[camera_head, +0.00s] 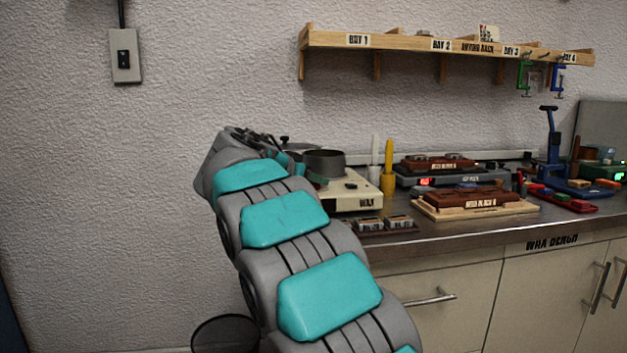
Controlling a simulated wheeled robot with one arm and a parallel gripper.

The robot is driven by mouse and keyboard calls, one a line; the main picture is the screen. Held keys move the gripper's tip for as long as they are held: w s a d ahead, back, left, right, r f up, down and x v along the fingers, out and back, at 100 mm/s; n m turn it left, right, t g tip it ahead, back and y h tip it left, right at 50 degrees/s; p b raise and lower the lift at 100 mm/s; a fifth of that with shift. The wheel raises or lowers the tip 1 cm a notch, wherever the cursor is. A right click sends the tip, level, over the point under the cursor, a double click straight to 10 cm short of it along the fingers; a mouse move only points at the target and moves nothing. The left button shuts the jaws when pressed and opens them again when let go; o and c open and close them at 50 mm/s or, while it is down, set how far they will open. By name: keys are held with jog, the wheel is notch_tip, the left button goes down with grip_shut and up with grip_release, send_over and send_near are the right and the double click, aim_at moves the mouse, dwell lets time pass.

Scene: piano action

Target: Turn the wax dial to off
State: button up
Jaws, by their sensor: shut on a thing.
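The wax unit (352,190) is a cream box labelled WAX near the left end of the bench, with a dark round pot (324,163) on top. My arm reaches up from the bottom of the view and bends over toward the unit's left side. My gripper (293,165) is at that left side, shut, mostly hidden behind my own arm. The wax dial is hidden there too, so its setting cannot be read. The jaws' contact on the dial cannot be seen clearly.
A yellow cup with upright tools (388,183) stands right of the unit. Small labelled blocks (398,222) lie at the bench's front edge. A brown block on a wooden board (475,200) sits farther right.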

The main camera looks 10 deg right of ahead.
jog(key=shift+f+n+t+b, duration=0.1)
jog(key=shift+n+t+b, duration=0.2)
jog(key=shift+b, duration=0.25)
grip_shut()
jog(key=shift+d+y+b, duration=0.1)
jog(key=shift+y+b, duration=0.2)
jog(key=shift+y, duration=0.2)
jog(key=shift+f+n+t+y+b, duration=0.1)
jog(key=shift+n+t+y+b, duration=0.4)
jog(key=shift+n+y+b, duration=0.3)
jog(key=shift+s+n+t, duration=0.1)
jog(key=shift+n+t, duration=0.2)
jog(key=shift+n, duration=0.2)
jog(key=n+y, duration=0.1)
jog(key=n+t+y+p, duration=0.1)
jog(key=y, duration=0.1)
jog(key=n+y+p, duration=0.1)
jog(key=n+y, duration=0.1)
jog(key=shift+r, duration=0.3)
jog(key=shift+f+n+t+y+p, duration=0.3)
jog(key=shift+n+y+p, duration=0.35)
jog(key=shift+y, duration=0.25)
jog(key=shift+f+n, duration=0.1)
jog(key=shift+n, duration=0.25)
jog(key=o, duration=0.7)
grip_release()
jog(key=shift+o, duration=0.2)
